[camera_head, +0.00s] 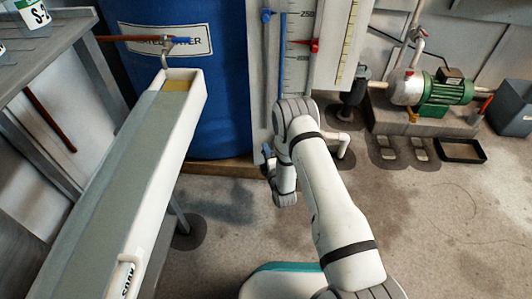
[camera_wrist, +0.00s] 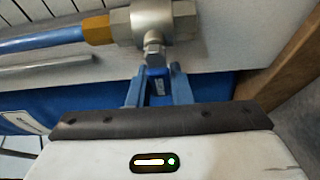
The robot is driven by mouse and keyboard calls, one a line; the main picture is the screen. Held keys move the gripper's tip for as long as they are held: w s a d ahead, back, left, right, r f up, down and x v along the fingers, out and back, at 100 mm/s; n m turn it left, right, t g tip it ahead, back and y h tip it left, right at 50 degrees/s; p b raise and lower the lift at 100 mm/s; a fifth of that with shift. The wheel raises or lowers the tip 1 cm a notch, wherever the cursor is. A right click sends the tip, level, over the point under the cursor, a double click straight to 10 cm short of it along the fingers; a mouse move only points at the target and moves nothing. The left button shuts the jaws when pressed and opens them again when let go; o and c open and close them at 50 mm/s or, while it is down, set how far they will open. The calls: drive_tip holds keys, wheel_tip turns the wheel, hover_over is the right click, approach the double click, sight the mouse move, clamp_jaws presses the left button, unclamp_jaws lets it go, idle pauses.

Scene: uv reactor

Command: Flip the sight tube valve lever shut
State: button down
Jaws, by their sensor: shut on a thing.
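The sight tube valve (camera_wrist: 152,22) is a grey metal body at the top of the wrist view. Its lever (camera_wrist: 154,52) comes down from it as a short metal stem with a blue end. My gripper (camera_wrist: 157,80) has its two blue fingers on either side of that blue end, shut on it. The blue sight tube (camera_wrist: 62,42) joins the valve through a brass-coloured fitting (camera_wrist: 97,29). In the head view the sight tube (camera_head: 283,60) runs down the scale panel, and my gripper (camera_head: 267,160) is at its foot. My arm hides the valve there.
A large blue tank (camera_head: 222,100) stands behind my arm to the left. A long white trough (camera_head: 125,190) fills the left side. A green pump (camera_head: 440,92) on a plinth, a black tray (camera_head: 460,151) and a grey bin (camera_head: 510,108) are at the right. Floor at the lower right is clear.

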drive_tip(key=c, duration=1.3)
unclamp_jaws()
drive_tip(key=p+v, duration=0.3)
drive_tip(key=v, duration=0.4)
drive_tip(key=shift+s+d, duration=0.1)
drive_tip(key=shift+s, duration=0.3)
